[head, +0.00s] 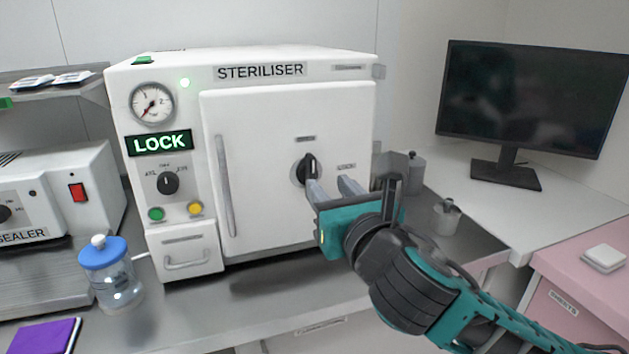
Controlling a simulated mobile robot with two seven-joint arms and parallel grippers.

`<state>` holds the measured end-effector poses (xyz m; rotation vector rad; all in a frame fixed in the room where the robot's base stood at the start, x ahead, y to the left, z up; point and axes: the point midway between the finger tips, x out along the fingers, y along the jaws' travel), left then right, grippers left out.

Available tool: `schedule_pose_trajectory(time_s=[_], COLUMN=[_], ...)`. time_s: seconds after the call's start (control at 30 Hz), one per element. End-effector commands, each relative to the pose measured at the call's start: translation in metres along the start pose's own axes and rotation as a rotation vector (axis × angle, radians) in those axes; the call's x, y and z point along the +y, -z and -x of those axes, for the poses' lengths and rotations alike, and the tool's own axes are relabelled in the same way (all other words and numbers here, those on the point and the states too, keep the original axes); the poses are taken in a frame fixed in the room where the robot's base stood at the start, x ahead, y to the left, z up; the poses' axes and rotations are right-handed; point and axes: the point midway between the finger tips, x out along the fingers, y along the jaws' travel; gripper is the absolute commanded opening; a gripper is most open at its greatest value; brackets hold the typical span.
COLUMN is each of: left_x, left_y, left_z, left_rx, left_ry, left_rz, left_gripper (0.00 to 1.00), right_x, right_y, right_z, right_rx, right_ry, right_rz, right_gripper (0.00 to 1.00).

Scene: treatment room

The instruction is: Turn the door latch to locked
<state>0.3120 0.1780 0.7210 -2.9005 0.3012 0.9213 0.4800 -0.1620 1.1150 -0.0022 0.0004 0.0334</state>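The door latch (303,171) is a dark round knob with an upright bar, on the right half of the white steriliser door (262,125). Its bar points up toward a small label above it; another small label (346,166) sits to its right. The door is closed. My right gripper (331,183) is in front of the door, just below and right of the latch. Its two grey fingers are apart with nothing seen between them. The left fingertip overlaps the latch's lower edge; I cannot tell whether they touch. My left gripper is out of view.
The steriliser (130,95) stands on a metal counter (265,300). A blue-lidded bottle (112,275) and a sealer (85,185) are at left. Metal canisters (446,218) stand right of my gripper, with a monitor (530,98) beyond. A vertical door handle (226,187) sticks out left of the latch.

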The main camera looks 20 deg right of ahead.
Motion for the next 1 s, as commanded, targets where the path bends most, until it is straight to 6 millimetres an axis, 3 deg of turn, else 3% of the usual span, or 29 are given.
schedule_pose_trajectory(time_s=[0.2, 0.4, 0.83, 1.0], left_x=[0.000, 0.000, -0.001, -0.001], left_y=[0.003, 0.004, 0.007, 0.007], left_z=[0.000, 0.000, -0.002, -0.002], left_rx=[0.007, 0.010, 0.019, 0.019], left_ry=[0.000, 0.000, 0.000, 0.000], left_rz=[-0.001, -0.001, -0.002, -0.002], left_gripper=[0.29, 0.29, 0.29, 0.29], right_x=[0.000, 0.000, 0.000, 0.000], right_y=[-0.001, -0.001, -0.001, -0.001], right_z=[-0.044, -0.068, -0.076, -0.076], right_rx=[0.000, 0.000, 0.000, 0.000], right_ry=[0.001, 0.000, -0.001, -0.001], right_rz=[-0.002, -0.003, -0.001, -0.001], right_gripper=[0.39, 0.39, 0.39, 0.23])
